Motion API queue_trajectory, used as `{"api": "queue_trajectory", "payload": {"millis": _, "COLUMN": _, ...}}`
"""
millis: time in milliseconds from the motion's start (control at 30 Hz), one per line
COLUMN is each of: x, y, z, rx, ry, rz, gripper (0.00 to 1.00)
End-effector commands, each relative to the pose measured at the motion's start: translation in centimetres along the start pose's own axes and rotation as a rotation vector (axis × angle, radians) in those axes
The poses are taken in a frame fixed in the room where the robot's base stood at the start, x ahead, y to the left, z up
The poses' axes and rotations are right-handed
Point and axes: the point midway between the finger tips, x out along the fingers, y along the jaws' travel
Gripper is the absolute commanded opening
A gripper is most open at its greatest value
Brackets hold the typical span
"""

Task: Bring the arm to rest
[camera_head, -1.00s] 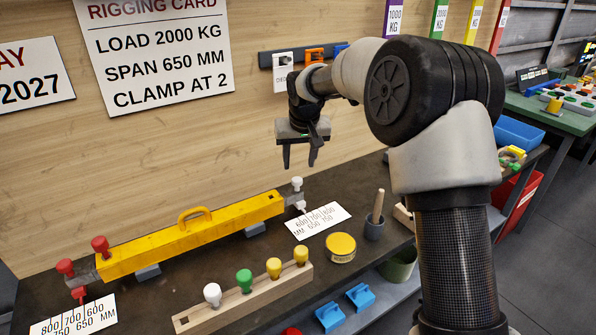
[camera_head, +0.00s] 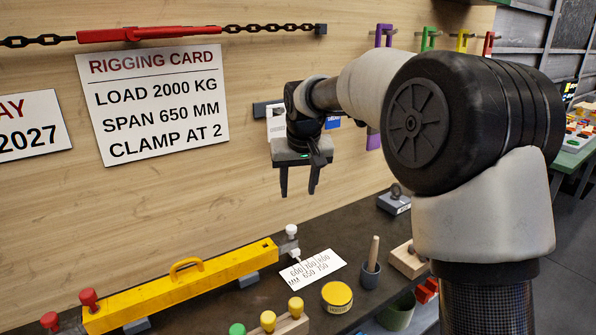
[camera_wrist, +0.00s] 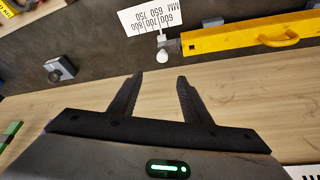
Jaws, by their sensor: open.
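My gripper (camera_head: 299,180) hangs in front of the wooden wall, above the bench, its fingers pointing down. Its two fingers are apart with nothing between them. In the wrist view my gripper (camera_wrist: 157,82) also shows open and empty, with bare wall and the bench's back edge beyond the fingertips. My arm reaches in from the right of the head view, bent at a large black joint.
A yellow spreader beam (camera_head: 185,287) lies on the dark bench (camera_head: 345,240) below my gripper. The rigging card (camera_head: 155,105) and a chain with a red turnbuckle (camera_head: 150,33) are on the wall.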

Motion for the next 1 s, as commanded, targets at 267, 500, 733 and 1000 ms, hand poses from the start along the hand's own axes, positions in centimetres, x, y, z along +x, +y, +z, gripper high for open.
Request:
{"api": "queue_trajectory", "payload": {"millis": 267, "x": -14.2, "y": 4.7, "z": 8.1, "rx": 0.031, "ry": 0.035, "rz": 0.076, "gripper": 0.44}}
{"api": "queue_trajectory", "payload": {"millis": 500, "x": -22.4, "y": 7.7, "z": 19.7, "rx": 0.106, "ry": 0.065, "rz": 0.104, "gripper": 0.44}}
{"api": "queue_trajectory", "payload": {"millis": 733, "x": -24.4, "y": 8.1, "z": 28.4, "rx": 0.167, "ry": 0.089, "rz": 0.086, "gripper": 0.44}}
{"api": "queue_trajectory", "payload": {"millis": 1000, "x": -24.1, "y": 8.0, "z": 30.9, "rx": 0.183, "ry": 0.094, "rz": 0.076, "gripper": 0.44}}
